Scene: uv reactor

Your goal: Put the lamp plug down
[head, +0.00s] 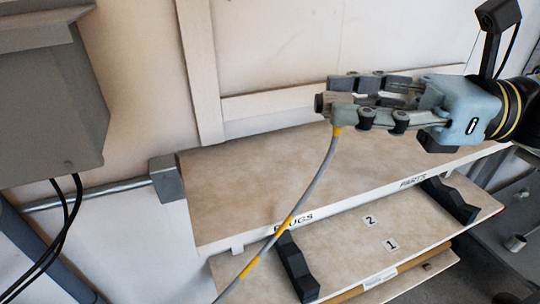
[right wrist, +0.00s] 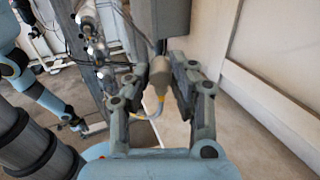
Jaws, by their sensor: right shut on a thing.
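My right gripper (head: 340,98) comes in from the right above the upper shelf. It is shut on the lamp plug (head: 321,103), a beige-grey piece with a dark end. In the right wrist view the plug (right wrist: 156,74) shows as a rounded beige body between the fingers. A grey cable (head: 318,184) with yellow bands hangs from the plug and runs down past the shelf front. The upper shelf (head: 235,190) has a bare top and a front edge labelled PLUGS and PARTS. The plug appears above the shelf, apart from it.
A lower shelf (head: 345,252) carries labels 1 and 2 and two black cradles (head: 297,268) (head: 450,199). A grey cabinet (head: 45,100) with black cables hangs at the left. A white framed wall (head: 270,45) stands behind. The upper shelf top is clear.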

